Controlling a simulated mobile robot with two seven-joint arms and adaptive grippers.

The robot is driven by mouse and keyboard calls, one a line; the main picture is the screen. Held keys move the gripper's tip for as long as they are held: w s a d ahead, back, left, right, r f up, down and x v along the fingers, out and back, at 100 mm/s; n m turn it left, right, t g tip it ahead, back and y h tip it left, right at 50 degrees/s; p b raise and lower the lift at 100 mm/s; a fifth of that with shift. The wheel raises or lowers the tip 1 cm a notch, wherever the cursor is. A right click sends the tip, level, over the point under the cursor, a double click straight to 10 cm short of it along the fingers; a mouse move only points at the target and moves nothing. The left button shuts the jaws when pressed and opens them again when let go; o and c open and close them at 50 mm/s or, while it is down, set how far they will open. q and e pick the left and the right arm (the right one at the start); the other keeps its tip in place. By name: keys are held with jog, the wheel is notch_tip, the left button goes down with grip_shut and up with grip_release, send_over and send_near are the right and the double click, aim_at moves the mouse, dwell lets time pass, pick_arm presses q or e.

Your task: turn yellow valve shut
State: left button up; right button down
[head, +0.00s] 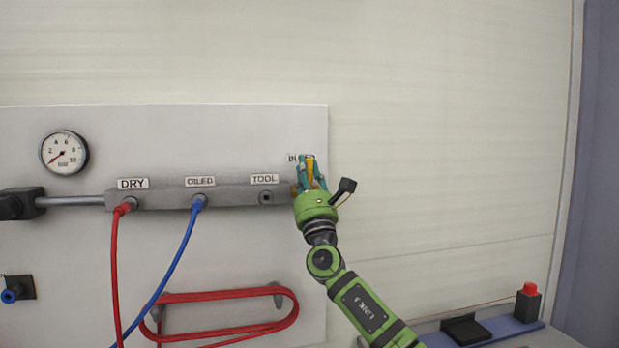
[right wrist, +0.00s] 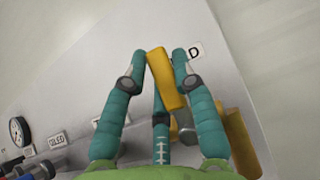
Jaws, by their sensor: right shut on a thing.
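The yellow valve handle (head: 310,168) is at the right end of the grey manifold (head: 232,196) on the wall panel, beside a label partly hidden by my fingers. My right gripper (head: 311,163) reaches up to it from below, its teal fingers around the handle. In the right wrist view the yellow handle (right wrist: 167,80) runs between the two fingertips of my right gripper (right wrist: 160,66), which is shut on it. A second yellow piece (right wrist: 240,142) shows behind the right finger. The valve body is mostly hidden. My left gripper is not in view.
Red hose (head: 115,260) and blue hose (head: 180,256) hang from the DRY and OILED ports; the TOOL port (head: 266,198) is empty. A round gauge (head: 64,152) is at upper left. A coiled red hose (head: 225,293) hangs below. A red-topped block (head: 528,302) stands at lower right.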

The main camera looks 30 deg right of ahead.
jog(key=shift+s+r+y, duration=0.1)
jog(key=shift+r+y, duration=0.2)
jog(key=shift+r, duration=0.05)
jog(key=c, duration=1)
grip_release()
jog(key=shift+o, duration=0.2)
jog(key=shift+a+f, duration=0.1)
jog(key=shift+f, duration=0.1)
jog(key=shift+f+n, duration=0.1)
jog(key=shift+n, duration=0.2)
jog(key=v, duration=1.1)
jog(key=shift+s+f, duration=0.15)
jog(key=shift+f, duration=0.15)
